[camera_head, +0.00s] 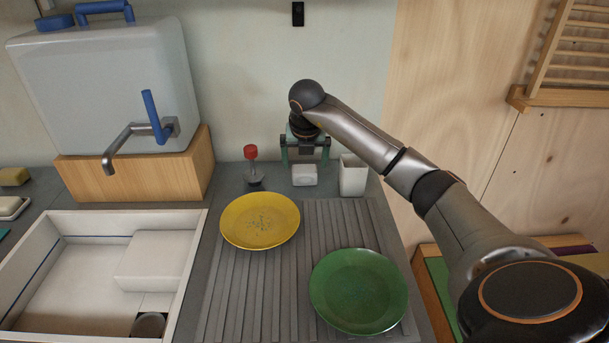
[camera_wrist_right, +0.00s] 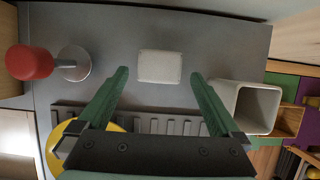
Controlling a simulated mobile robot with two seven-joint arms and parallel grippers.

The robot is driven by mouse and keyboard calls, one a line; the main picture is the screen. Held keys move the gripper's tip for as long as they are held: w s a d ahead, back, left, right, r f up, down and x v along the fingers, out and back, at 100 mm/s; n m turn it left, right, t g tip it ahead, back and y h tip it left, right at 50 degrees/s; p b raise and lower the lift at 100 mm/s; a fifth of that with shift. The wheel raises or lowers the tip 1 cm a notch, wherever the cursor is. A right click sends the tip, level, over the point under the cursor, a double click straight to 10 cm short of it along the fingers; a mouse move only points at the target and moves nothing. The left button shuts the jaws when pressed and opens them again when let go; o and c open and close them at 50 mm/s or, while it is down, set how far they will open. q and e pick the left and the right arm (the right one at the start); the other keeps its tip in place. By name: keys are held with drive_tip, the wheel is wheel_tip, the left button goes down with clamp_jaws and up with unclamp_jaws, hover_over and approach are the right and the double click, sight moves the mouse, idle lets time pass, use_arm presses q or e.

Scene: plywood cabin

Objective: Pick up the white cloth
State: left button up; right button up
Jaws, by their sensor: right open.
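The white cloth (camera_head: 304,175) is a small folded pad lying flat on the grey counter near the back wall. It also shows in the right wrist view (camera_wrist_right: 160,66), just beyond and between the fingertips. My right gripper (camera_head: 304,156) points down above the cloth, with one green finger on each side. In the right wrist view the fingers (camera_wrist_right: 159,75) are wide apart and nothing is held between them. I cannot tell the exact height of the fingertips above the cloth. My left gripper is not in view.
A white cup (camera_head: 353,176) stands close on the right of the cloth, and a red-topped tool (camera_head: 251,160) on its left. A yellow plate (camera_head: 260,221) and a green plate (camera_head: 358,291) lie on the ribbed drainer (camera_head: 268,285). The white sink (camera_head: 80,285) is at left.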

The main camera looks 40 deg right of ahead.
sight(305, 170)
drive_tip(key=x, duration=0.4)
drive_tip(key=shift+s+a+f, duration=0.1)
drive_tip(key=shift+s+f, duration=0.05)
drive_tip(key=shift+f, duration=0.3)
drive_tip(key=shift+r, duration=0.1)
drive_tip(key=c, duration=1.2)
drive_tip(key=shift+o, duration=0.2)
drive_tip(key=shift+r, duration=0.1)
